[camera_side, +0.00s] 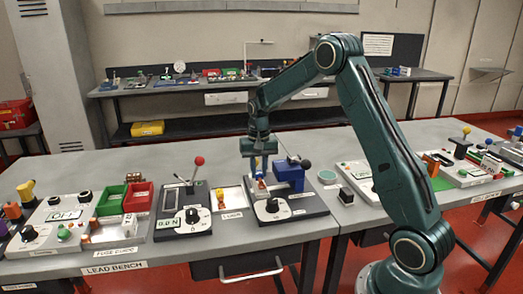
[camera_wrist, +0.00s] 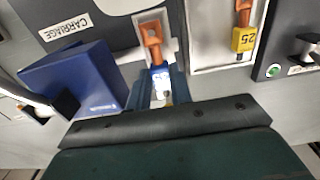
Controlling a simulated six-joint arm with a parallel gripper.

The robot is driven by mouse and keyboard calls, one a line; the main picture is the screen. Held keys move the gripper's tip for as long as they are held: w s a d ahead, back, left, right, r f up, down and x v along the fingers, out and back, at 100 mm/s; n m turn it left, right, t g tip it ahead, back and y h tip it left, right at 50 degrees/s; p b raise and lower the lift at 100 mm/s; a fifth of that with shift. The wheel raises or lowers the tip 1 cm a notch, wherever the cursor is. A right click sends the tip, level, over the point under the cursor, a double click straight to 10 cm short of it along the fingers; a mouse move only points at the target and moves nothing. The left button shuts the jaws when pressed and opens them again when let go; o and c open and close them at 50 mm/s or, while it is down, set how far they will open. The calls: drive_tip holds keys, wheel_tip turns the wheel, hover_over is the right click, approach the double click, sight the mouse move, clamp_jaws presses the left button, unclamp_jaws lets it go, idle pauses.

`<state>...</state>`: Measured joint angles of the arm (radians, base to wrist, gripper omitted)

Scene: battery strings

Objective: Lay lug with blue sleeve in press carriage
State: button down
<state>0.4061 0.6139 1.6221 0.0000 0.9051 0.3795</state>
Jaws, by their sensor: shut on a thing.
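The lug with the blue sleeve shows in the wrist view, its copper tongue (camera_wrist: 150,36) pointing away from my gripper (camera_wrist: 161,88) and its blue sleeve (camera_wrist: 160,73) between the fingers. My gripper is shut on it. The tongue is over a pale plate (camera_wrist: 166,17) beside the CARRIAGE label; I cannot tell whether it touches. The blue press (camera_wrist: 75,82) is just left of my gripper. In the side view, my gripper (camera_side: 260,172) points down beside the blue press (camera_side: 289,174), and the lug is small and partly hidden.
A lug with a yellow sleeve (camera_wrist: 244,38) lies in the white tray (camera_wrist: 212,67) to the right. The press lever with a dark knob (camera_side: 305,164) stands near my gripper. A red-knobbed lever (camera_side: 199,161) stands farther left, with red and green bins (camera_side: 138,197) beyond it.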

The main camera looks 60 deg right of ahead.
drive_tip(key=shift+f, duration=0.9)
drive_tip(key=shift+f, duration=0.25)
drive_tip(key=c, duration=1.2)
unclamp_jaws()
drive_tip(key=shift+o, duration=0.2)
drive_tip(key=shift+r, duration=0.1)
wheel_tip(320, 180, up, 14)
